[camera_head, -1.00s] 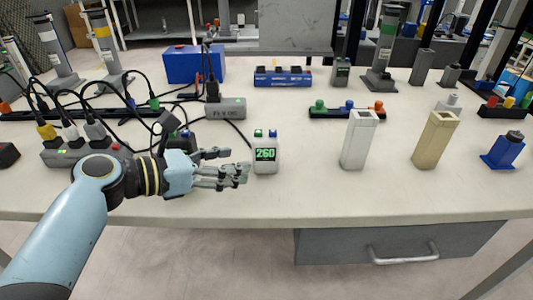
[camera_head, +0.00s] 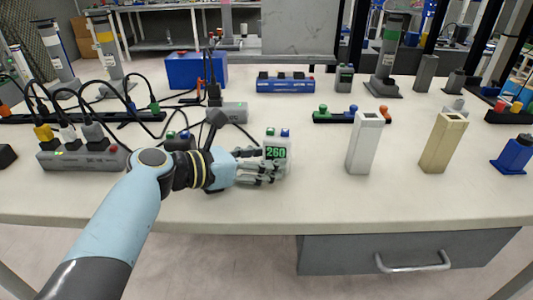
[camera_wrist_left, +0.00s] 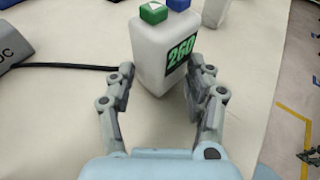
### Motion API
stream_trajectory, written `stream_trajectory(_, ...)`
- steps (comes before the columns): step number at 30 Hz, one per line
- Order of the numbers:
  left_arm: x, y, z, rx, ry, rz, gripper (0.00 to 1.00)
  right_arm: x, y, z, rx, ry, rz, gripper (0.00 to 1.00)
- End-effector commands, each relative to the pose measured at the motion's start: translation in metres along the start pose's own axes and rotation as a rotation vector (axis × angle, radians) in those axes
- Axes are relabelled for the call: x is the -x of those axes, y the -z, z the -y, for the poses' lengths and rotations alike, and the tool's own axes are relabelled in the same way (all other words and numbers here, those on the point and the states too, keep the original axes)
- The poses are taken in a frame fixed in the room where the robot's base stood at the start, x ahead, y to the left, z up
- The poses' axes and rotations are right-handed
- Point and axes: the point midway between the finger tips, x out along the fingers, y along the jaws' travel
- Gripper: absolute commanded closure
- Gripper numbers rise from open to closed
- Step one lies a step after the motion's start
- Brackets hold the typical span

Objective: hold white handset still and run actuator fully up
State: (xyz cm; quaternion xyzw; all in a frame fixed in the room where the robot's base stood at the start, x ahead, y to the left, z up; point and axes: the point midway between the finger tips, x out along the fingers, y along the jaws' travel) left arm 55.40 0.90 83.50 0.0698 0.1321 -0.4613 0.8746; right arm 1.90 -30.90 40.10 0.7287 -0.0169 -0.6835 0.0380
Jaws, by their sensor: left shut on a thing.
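The white handset (camera_head: 276,146) stands upright near the front middle of the table, with a green and a blue button on top and a display reading 260. My left gripper (camera_head: 270,171) is shut on its lower part from the left. In the left wrist view the handset (camera_wrist_left: 160,50) is between the two fingers (camera_wrist_left: 165,85), one against each side. Its base is partly hidden in the head view. Tall column units stand at the back left (camera_head: 110,50) and back right (camera_head: 388,50); I cannot tell which is the actuator. My right gripper is not in view.
A grey power strip (camera_head: 75,158) with black cables lies left of my arm. A grey control box (camera_head: 234,112) sits behind the handset. A white block (camera_head: 363,145) and a beige block (camera_head: 441,145) stand to the right. The table front right of the handset is clear.

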Motion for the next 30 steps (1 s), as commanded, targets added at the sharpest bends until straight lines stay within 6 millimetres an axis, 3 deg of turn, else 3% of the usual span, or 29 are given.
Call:
stream_trajectory(1,0.0001,0.0002,0.0001,0.000,0.000,0.000,0.58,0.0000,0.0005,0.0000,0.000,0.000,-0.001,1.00)
stream_trajectory(11,0.0002,0.0003,0.0001,0.000,0.000,0.000,1.00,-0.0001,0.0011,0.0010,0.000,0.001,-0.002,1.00)
stream_trajectory(17,0.0002,0.0003,0.0001,0.000,0.000,0.000,1.00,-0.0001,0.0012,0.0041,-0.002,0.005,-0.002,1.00)
stream_trajectory(30,0.0002,0.0003,0.0001,0.000,0.000,0.000,0.43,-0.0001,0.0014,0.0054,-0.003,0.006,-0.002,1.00)
